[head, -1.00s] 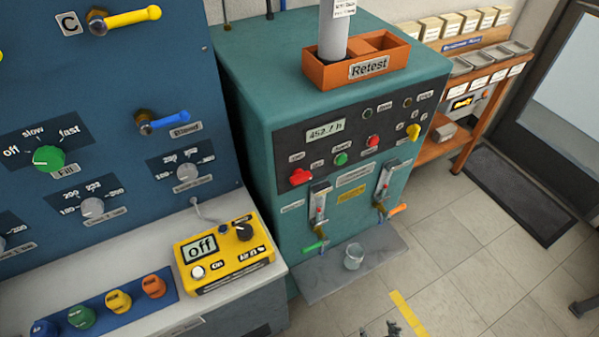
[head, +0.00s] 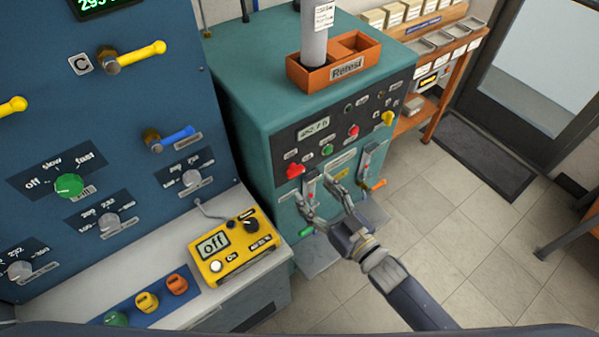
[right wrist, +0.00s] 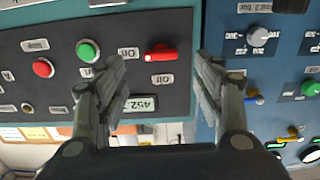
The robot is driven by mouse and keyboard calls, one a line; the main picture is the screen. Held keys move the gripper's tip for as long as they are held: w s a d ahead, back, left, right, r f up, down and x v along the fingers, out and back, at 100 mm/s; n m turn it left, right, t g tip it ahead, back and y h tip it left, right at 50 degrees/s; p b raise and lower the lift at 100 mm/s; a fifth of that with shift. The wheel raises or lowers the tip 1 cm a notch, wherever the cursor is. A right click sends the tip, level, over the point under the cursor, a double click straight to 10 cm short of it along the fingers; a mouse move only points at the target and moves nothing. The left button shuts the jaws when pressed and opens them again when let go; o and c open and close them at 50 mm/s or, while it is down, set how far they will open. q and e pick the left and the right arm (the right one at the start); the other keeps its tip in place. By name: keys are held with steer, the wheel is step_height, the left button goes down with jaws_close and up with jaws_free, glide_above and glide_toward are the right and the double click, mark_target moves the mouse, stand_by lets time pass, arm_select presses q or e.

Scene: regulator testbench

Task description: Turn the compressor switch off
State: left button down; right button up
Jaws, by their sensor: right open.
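The teal compressor cabinet (head: 245,90) has a dark control panel (head: 280,140) on its front. A red rotary knob (head: 294,170) sits at the panel's lower left; it also shows in the right wrist view (right wrist: 161,56), where its handle lies sideways between two labels. A green button (head: 327,151), a red button (head: 353,131) and a yellow knob (head: 388,118) are to its right. My left gripper is not seen.
An orange Retest tray (head: 312,83) stands on the cabinet. Gauge tubes with a green valve (head: 306,232) and an orange valve (head: 378,184) are low on its front. A yellow meter (head: 238,245) reading off sits on the bench at left.

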mark_target(298, 174)
steer(key=p+x, duration=0.1)
steer(key=x, duration=0.6)
steer(key=shift+a, duration=0.1)
steer(key=shift+c, duration=0.6)
steer(key=c, duration=0.9)
